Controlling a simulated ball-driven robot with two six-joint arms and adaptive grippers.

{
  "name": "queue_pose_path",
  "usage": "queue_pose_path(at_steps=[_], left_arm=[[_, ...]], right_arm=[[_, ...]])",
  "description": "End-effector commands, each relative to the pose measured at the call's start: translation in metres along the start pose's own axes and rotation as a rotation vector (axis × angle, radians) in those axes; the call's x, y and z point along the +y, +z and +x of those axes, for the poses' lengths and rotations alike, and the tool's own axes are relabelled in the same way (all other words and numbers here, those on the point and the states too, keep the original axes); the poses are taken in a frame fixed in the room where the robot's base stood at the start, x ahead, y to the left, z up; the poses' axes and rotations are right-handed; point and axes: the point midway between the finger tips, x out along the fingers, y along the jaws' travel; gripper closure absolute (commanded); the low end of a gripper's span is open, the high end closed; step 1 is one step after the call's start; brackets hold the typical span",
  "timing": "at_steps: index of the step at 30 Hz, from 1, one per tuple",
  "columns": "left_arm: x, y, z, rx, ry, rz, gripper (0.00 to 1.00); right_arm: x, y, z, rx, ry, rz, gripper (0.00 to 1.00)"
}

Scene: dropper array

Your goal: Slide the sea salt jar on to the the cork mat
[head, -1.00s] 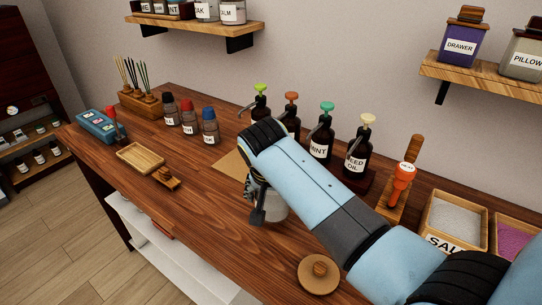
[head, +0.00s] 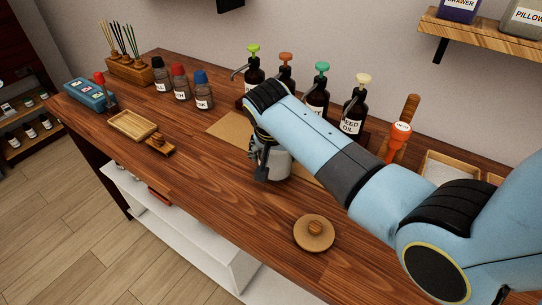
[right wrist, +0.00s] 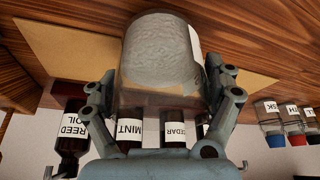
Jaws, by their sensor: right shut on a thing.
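The sea salt jar (head: 280,165) is a clear jar of pale grains, its label turned out of clear sight. My right gripper (head: 262,165) is shut on it, with fingers on both sides in the right wrist view. The jar (right wrist: 160,50) looks upright on the counter, lidless. The cork mat (head: 228,126) is a flat tan sheet behind the jar, partly hidden by my right arm. In the right wrist view the mat (right wrist: 60,50) shows on both sides of the jar, whose base reaches the mat's front edge; the exact overlap is hidden. My left gripper is out of view.
Several pump bottles (head: 317,97) stand in a row behind the mat. A round wooden lid (head: 314,233) lies in front right. Small dropper bottles (head: 203,95) and a wooden tray (head: 132,124) are at left.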

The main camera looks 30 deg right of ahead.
Motion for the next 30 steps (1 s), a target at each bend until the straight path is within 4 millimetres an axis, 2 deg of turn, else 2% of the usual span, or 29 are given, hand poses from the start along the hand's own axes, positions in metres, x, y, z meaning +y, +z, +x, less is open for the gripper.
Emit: queue_pose_path(at_steps=[8,21,30], left_arm=[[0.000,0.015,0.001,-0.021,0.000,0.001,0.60],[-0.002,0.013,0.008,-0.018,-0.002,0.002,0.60],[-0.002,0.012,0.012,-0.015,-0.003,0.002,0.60]], right_arm=[[0.011,-0.028,0.011,0.003,0.000,0.001,0.66],[0.028,-0.067,0.028,0.002,0.000,0.001,0.66],[0.035,-0.084,0.036,0.002,-0.001,0.000,0.66]])
